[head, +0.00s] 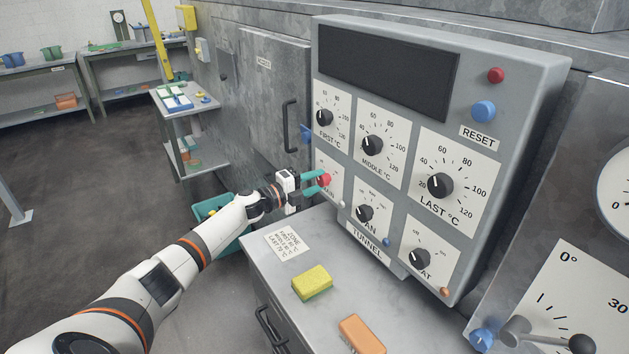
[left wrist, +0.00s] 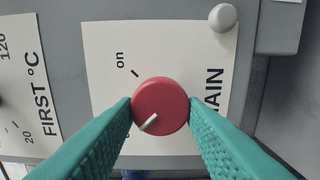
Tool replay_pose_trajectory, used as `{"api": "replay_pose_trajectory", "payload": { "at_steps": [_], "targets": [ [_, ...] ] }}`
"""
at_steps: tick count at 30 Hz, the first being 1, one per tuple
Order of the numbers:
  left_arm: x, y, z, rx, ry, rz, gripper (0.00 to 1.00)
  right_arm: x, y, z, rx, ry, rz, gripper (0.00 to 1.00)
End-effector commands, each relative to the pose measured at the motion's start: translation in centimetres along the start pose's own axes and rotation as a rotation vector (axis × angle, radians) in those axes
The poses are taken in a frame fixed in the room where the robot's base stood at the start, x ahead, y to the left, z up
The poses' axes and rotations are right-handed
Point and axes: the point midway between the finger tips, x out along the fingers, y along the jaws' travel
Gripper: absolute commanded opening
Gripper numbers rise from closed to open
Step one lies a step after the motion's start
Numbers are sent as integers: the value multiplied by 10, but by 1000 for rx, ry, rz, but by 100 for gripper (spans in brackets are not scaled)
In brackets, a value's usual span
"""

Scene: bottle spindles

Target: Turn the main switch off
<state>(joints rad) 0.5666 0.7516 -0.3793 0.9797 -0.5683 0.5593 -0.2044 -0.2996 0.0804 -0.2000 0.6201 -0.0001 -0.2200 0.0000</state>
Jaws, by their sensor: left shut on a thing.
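The main switch is a red round knob (head: 325,180) on a white plate at the left of the grey control panel (head: 388,209). In the left wrist view the red knob (left wrist: 165,98) sits between the teal fingers of my left gripper (head: 314,183), which are shut on its sides. Its white pointer line points to the lower left, away from the "on" mark (left wrist: 121,60) and toward a second label mostly hidden by a finger. The plate reads "MAIN". My right gripper is not in view.
Other dials, such as the FIRST dial (head: 324,118) and FAN dial (head: 364,213), sit close around the switch. Below is a grey cabinet top with a yellow sponge (head: 312,282), an orange block (head: 362,334) and a paper label (head: 288,246).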

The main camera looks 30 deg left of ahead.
Motion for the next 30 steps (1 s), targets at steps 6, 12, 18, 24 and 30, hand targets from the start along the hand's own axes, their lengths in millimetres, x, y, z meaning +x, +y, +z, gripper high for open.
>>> {"api": "replay_pose_trajectory", "payload": {
  "at_steps": [6, 12, 18, 24, 30],
  "targets": [
    [0, 0, -1, -18, 3, 0, 15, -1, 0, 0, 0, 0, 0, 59],
    [0, 0, -1, -19, 3, 0, 15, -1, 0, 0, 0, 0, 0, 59],
    [0, 0, -1, -19, 2, 0, 52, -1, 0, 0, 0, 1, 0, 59],
    [0, 0, 0, -18, 1, 0, 58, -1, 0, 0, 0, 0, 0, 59],
    [-5, -1, -1, -17, 1, -1, 58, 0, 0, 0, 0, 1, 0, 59]
  ]
}}
